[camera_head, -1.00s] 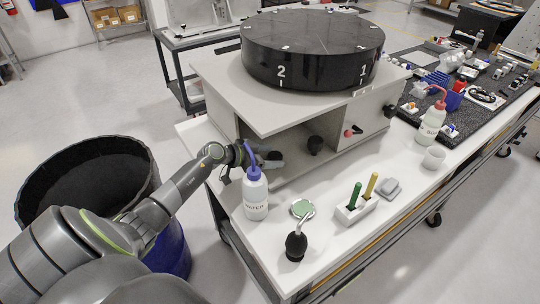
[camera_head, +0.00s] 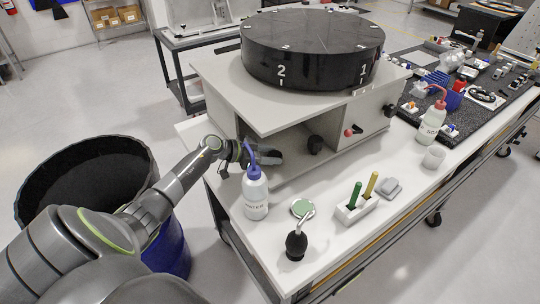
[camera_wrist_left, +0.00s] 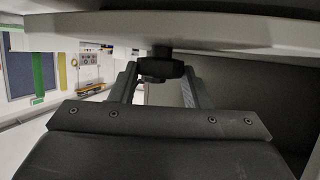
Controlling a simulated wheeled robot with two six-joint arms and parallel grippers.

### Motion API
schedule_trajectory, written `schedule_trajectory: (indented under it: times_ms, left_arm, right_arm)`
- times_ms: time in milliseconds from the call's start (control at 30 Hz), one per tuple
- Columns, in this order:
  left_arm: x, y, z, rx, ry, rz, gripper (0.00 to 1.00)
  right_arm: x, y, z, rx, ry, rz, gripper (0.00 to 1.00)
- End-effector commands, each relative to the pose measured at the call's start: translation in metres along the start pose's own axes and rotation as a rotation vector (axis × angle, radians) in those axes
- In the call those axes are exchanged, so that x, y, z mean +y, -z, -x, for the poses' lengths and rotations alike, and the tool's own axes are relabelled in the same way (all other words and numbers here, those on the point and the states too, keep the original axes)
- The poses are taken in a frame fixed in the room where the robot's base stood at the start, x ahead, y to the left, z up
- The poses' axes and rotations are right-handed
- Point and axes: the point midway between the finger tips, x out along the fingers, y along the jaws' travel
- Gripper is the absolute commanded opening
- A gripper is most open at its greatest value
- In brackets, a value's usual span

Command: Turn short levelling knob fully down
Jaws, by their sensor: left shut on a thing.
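The grey fixture (camera_head: 225,90) carries a thick black disc (camera_head: 312,50) marked 2 and 1. My left gripper (camera_head: 274,158) reaches under the overhanging top plate at its front left, behind the water bottle (camera_head: 256,196). In the left wrist view a black knob (camera_wrist_left: 158,67) hangs on a short stem below the plate, between the two fingers. My left gripper (camera_wrist_left: 160,78) is shut on it. In the head view the gripper and plate hide this knob. My right gripper is not in view.
The water bottle stands close to my left wrist. A large bin (camera_head: 88,170) stands at left.

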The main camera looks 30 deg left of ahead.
Motion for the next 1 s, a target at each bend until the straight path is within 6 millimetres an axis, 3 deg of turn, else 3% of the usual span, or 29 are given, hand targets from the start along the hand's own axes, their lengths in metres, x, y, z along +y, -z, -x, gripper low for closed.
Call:
schedule_trajectory:
  times_ms: [300,767,800,933,1000]
  left_arm:
    - [-0.004,-0.003,-0.002,0.003,-0.202,-0.084,0.20]
    - [-0.004,-0.001,0.000,0.003,-0.245,-0.102,0.20]
    - [-0.004,-0.001,0.000,0.003,-0.245,-0.101,0.46]
    - [-0.004,0.000,0.000,0.003,-0.244,-0.101,0.63]
    - [-0.004,0.000,0.000,0.003,-0.244,-0.101,0.64]
  right_arm:
    - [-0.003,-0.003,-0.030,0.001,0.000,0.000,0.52]
    - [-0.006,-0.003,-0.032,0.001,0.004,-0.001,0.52]
    - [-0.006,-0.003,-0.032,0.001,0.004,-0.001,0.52]
    - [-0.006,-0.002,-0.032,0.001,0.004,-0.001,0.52]
    - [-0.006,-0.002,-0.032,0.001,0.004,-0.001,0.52]
